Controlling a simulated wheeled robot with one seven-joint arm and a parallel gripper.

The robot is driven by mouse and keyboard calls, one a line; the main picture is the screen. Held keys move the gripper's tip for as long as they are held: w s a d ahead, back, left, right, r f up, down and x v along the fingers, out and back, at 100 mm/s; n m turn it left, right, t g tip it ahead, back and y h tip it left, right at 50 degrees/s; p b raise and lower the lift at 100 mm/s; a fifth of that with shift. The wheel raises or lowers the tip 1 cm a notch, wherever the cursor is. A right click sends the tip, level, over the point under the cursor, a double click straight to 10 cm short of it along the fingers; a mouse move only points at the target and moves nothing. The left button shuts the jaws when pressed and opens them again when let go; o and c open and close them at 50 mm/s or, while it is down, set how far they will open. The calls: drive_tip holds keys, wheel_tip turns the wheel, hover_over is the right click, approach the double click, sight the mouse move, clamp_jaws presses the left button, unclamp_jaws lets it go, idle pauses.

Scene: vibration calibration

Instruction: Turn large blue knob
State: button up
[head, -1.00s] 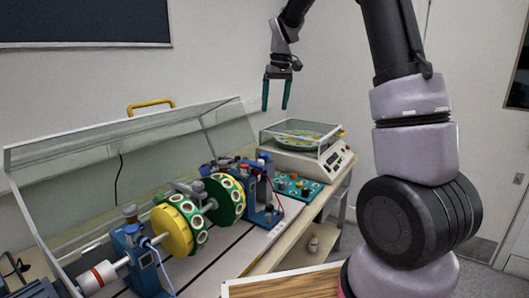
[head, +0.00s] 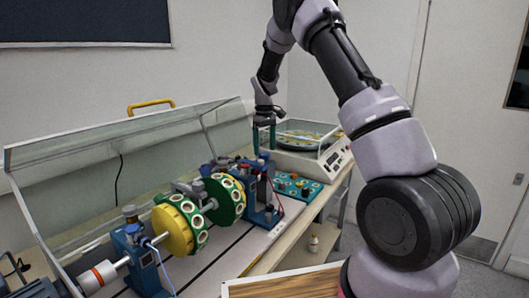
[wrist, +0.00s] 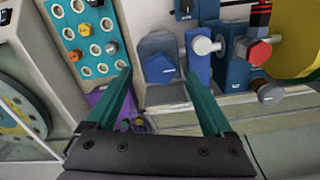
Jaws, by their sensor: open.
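The large blue knob (wrist: 160,68) is a faceted blue knob on a blue mount in the wrist view. It appears between the tips of my gripper's two green fingers, and I cannot tell how far beyond them it is. My gripper (wrist: 158,76) is open, with nothing held. In the head view, my gripper (head: 264,140) points down above the blue bearing stand (head: 262,188) at the far end of the shaft rig. I cannot clearly pick out the knob in the head view.
Yellow and green discs (head: 178,228) sit on the shaft to the left. A raised clear cover (head: 60,150) stands behind the rig. A teal board (head: 300,190) with orange knobs and a white instrument (head: 335,160) lie to the right.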

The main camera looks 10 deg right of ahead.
drive_tip(key=shift+f, duration=1.15)
clamp_jaws()
drive_tip(key=shift+m, duration=0.3)
drive_tip(key=m, duration=1.1)
drive_tip(key=shift+r, duration=0.1)
